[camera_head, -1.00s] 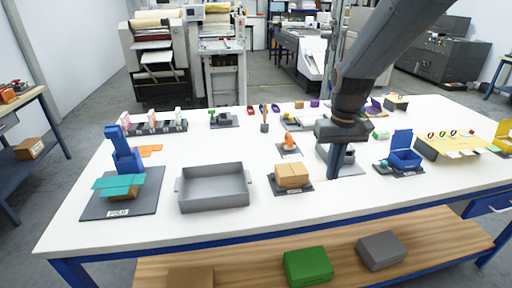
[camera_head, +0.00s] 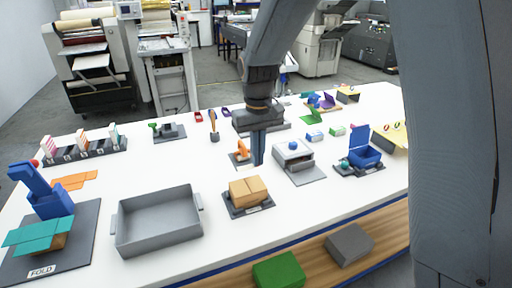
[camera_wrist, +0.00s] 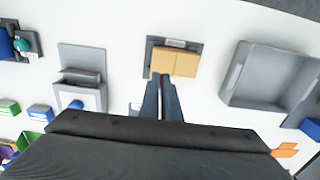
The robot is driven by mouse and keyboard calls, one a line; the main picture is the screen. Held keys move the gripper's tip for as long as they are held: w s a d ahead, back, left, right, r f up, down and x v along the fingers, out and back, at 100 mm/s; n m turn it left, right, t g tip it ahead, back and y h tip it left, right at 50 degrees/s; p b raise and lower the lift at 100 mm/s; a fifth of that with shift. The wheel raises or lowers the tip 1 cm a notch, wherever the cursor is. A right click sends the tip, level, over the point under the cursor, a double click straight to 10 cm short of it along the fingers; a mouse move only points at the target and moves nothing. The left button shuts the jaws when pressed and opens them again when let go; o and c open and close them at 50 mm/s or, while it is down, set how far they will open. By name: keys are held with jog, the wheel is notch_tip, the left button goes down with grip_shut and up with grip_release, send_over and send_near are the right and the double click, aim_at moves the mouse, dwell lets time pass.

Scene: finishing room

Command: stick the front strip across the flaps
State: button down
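A brown cardboard box (camera_head: 248,191) with closed top flaps sits on a dark plate at the table's front middle. It also shows at the top of the wrist view (camera_wrist: 174,62). An orange tape dispenser (camera_head: 241,152) stands behind the box on a small plate. My gripper (camera_head: 258,163) points down just right of the dispenser, behind the box. In the wrist view my fingertips (camera_wrist: 161,77) lie close together at the box's near edge in the picture. I cannot tell whether they hold a strip. No strip is clearly visible on the flaps.
A grey tray (camera_head: 157,222) lies left of the box. A blue folding stand (camera_head: 46,193) is at far left. White table shows between them.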

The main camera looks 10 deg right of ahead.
aim_at(258, 183)
jog(key=shift+w+f, duration=0.2)
jog(key=shift+f, duration=0.05)
notch_tip(258, 183, down, 4)
jog(key=b, duration=0.3)
jog(key=shift+b, duration=0.4)
jog(key=shift+s+f, duration=0.1)
jog(key=shift+f, duration=0.75)
jog(key=shift+p, duration=0.35)
dwell(0.3)
jog(key=shift+s+f, duration=0.1)
jog(key=shift+f, duration=0.35)
dwell(1.5)
jog(key=c, duration=1.6)
grip_release()
jog(key=shift+r, duration=0.1)
